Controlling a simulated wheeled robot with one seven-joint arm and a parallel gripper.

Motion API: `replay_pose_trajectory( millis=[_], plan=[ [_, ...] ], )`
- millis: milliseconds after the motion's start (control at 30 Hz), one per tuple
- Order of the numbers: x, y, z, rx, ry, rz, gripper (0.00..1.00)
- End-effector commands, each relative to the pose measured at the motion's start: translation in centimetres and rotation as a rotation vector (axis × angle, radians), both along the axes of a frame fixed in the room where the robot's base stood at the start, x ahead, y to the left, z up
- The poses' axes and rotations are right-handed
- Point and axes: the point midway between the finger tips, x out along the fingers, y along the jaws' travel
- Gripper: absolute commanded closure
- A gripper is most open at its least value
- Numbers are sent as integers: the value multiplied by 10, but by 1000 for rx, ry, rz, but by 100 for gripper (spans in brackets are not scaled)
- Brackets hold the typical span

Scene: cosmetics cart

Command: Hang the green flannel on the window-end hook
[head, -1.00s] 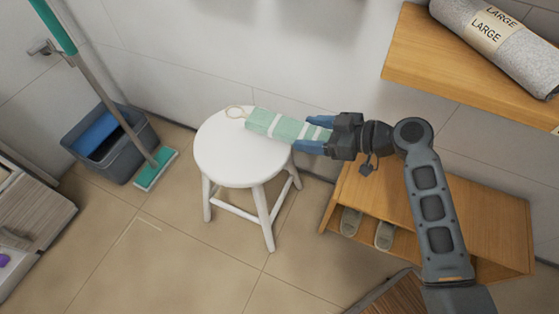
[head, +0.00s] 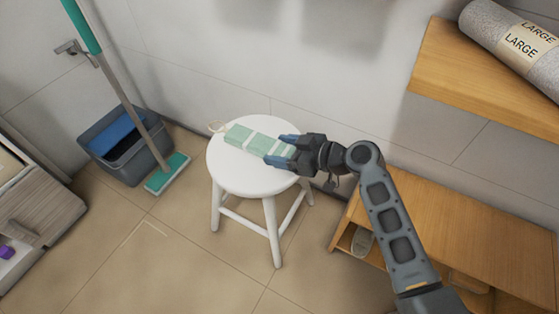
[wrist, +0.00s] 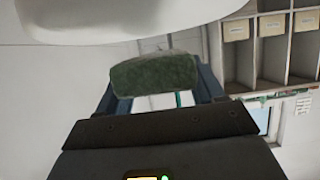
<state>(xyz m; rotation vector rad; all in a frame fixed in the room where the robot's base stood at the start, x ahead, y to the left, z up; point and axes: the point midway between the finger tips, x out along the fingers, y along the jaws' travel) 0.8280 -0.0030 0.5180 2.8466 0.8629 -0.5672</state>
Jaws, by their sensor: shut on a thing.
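The green flannel (head: 252,137) has pale stripes and a cream loop (head: 217,127) at its left end. In the head view it lies flat across the white stool's outline. My gripper (head: 279,149) is shut on its right end. The wrist view shows the flannel's dark green end (wrist: 155,74) between my two fingers. I cannot tell for sure whether the flannel touches the seat. A small metal fitting (head: 70,47) is on the wall at upper left; I cannot tell whether it is the window-end hook.
The white stool (head: 240,182) stands below the flannel. A grey bucket (head: 130,165) and a teal mop (head: 168,174) are at left. A wooden shelf (head: 440,77) with a rolled grey towel (head: 500,35) and a low wooden bench (head: 470,215) are at right. Floor in front is clear.

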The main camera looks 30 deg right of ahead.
Motion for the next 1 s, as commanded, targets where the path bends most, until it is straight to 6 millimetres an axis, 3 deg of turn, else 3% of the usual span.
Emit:
replay_pose_trajectory(
  millis=[167,400,733,767,1000],
  plan=[
    [5,5,-7,0,0,1,63],
    [5,4,-39,0,0,-1,63],
    [5,4,-41,0,0,-1,63],
    [5,4,-41,0,0,-1,32],
    [5,4,-40,0,0,-1,9]
  ],
)
